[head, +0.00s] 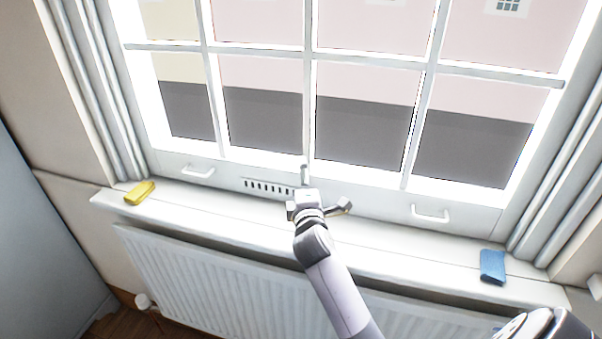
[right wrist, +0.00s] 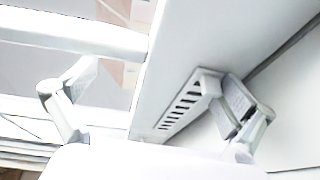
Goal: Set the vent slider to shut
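The vent (head: 268,187) is a white strip with a row of dark slots, low on the window frame just above the sill. The slots look dark, and its right end is hidden behind my right gripper. My right gripper (head: 318,204) is in front of the frame at that end, with its fingers spread apart and nothing seen between them. In the right wrist view, the vent (right wrist: 182,101) runs at a slant, and one finger of my gripper (right wrist: 158,88) overlaps its near end; I cannot tell whether they touch. No slider knob can be made out clearly. My left gripper is not in view.
A white sill (head: 240,232) runs under the window above a radiator (head: 200,280). A yellow block (head: 140,193) lies at its left, a blue one (head: 492,266) at its right. Two white handles, left (head: 198,172) and right (head: 430,214), stick out from the frame.

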